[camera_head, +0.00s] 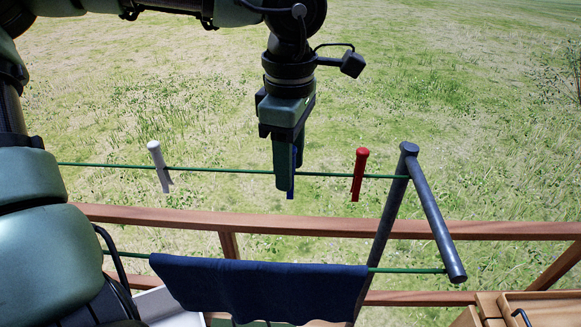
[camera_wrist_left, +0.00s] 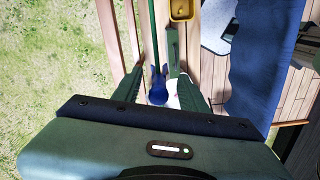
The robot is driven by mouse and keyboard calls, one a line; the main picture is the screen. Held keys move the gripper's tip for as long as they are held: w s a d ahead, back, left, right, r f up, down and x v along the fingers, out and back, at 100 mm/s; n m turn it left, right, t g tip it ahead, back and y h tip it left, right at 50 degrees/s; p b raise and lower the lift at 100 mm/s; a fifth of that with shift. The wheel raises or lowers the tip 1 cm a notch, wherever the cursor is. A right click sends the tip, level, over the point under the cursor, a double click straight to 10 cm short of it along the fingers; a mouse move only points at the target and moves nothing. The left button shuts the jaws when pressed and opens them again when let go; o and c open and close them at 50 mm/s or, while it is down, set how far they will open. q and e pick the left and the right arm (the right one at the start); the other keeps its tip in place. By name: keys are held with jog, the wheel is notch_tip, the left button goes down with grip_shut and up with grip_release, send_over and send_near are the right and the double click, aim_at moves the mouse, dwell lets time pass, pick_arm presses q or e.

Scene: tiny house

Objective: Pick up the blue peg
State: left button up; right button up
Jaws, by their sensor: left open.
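The blue peg (camera_wrist_left: 158,94) is clipped on the upper green line, between the two open fingers of my left gripper (camera_wrist_left: 160,82) in the left wrist view. In the head view my left gripper (camera_head: 286,172) points down at the line and covers most of the peg. Only a thin blue strip (camera_head: 292,184) shows beside the fingers. I cannot tell whether the fingers touch the peg. My right gripper is not in view.
A white peg (camera_head: 156,164) and a red peg (camera_head: 359,174) hang on the same line, left and right of the gripper. A dark metal post (camera_head: 390,215) stands at right. A blue cloth (camera_head: 255,288) hangs on a lower line, near a wooden railing (camera_head: 480,229).

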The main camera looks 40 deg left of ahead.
pick_arm(q)
notch_tip(320, 180, down, 2)
jog(key=shift+w, duration=0.15)
jog(key=shift+f, duration=0.15)
grip_shut()
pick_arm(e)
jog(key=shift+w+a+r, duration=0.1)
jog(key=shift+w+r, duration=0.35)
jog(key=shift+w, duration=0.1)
pick_arm(q)
jog(key=shift+r, duration=0.45)
notch_tip(320, 180, up, 19)
jog(key=b, duration=0.2)
jog(key=shift+b, duration=0.35)
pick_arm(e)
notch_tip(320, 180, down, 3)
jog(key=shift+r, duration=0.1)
